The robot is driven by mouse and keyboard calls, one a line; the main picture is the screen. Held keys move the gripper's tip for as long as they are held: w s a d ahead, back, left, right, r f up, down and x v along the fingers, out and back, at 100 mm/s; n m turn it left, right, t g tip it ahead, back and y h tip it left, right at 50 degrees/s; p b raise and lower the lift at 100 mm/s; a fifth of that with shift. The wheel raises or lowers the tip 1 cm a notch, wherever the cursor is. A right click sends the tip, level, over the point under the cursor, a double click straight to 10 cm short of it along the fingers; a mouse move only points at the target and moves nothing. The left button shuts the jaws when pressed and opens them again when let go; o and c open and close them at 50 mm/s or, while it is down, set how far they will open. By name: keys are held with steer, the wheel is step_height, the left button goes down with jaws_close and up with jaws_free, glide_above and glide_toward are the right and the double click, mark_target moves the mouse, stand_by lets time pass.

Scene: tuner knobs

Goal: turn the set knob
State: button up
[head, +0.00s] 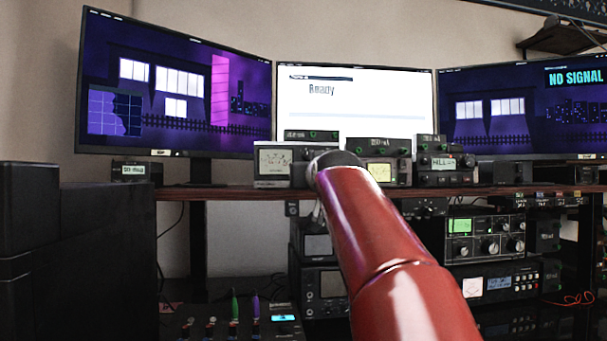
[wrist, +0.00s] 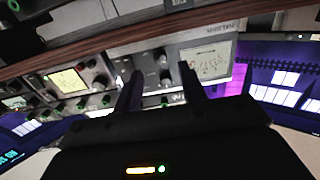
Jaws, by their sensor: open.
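In the wrist view my gripper (wrist: 161,70) is open, with its two dark fingers apart and nothing held. Small dark knobs (wrist: 165,78) on the front of a grey radio unit show between and just beyond the fingertips. Whether the fingers touch a knob I cannot tell. The unit's pale meter (wrist: 207,62) is beside the right finger. In the head view this grey unit (head: 273,162) stands on the shelf, and my red arm reaches up to its right side, hiding its knobs and my fingers. No label reading "set" is legible, so I cannot tell which knob it is.
Other radio units with knobs and displays (head: 440,163) stand close by on the wooden shelf (head: 475,191). Three monitors (head: 355,105) rise behind. More equipment (head: 490,240) sits below the shelf. A black cabinet (head: 105,250) is at the left.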

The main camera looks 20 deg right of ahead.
steer(key=shift+p+x, duration=0.5)
steer(key=shift+x, duration=1.8)
steer(key=shift+c, duration=0.3)
jaws_close()
steer(key=shift+m+p, duration=0.35)
steer(key=shift+m, duration=1.05)
steer(key=shift+o, duration=0.3)
jaws_free()
